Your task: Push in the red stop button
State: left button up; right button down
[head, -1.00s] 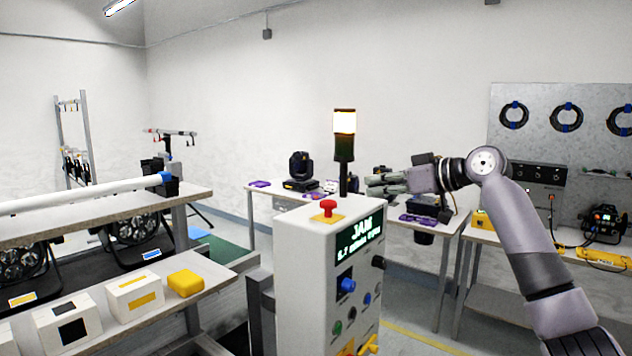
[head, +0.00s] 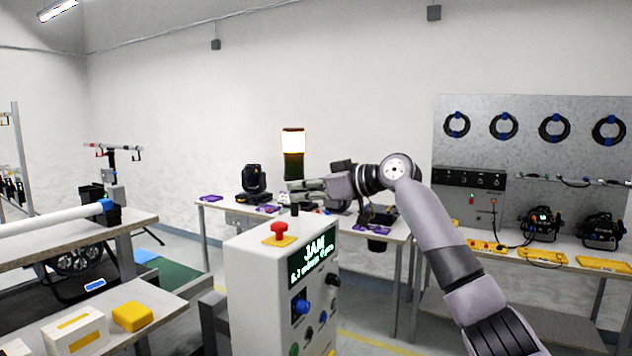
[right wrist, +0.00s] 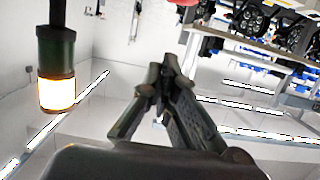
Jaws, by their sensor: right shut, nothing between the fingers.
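The red stop button (head: 279,230) is a mushroom head on a yellow plate on top of the white control box (head: 262,290). The box's screen (head: 313,257) reads JAM. My right gripper (head: 289,188) is shut and empty, above the button and slightly to its right in the head view, apart from it. It crosses in front of the lit beacon's post. In the right wrist view, the closed fingers (right wrist: 165,75) show in the middle, and a red piece, likely the button (right wrist: 188,2), is cut off at the top edge. My left gripper is not in view.
The beacon (head: 293,142) stands on the box close to my right gripper; it also shows in the right wrist view (right wrist: 56,90). A shelf with a yellow block (head: 132,317) is at left. A table with a black moving-head light (head: 254,182) stands behind.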

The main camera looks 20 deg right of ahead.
aim_at(286, 223)
jog(key=x, duration=0.2)
jog(key=p+x, duration=0.1)
jog(key=x, duration=0.1)
jog(key=shift+r, duration=0.25)
notch_tip(286, 223, down, 3)
jog(key=shift+s+r+p, duration=0.1)
jog(key=shift+s+p, duration=0.05)
jog(key=shift+p, duration=0.35)
jog(key=shift+s+d+f, duration=0.15)
jog(key=shift+d+f, duration=0.15)
jog(key=shift+f, duration=0.45)
jog(key=shift+a, duration=0.1)
jog(key=shift+a, duration=0.1)
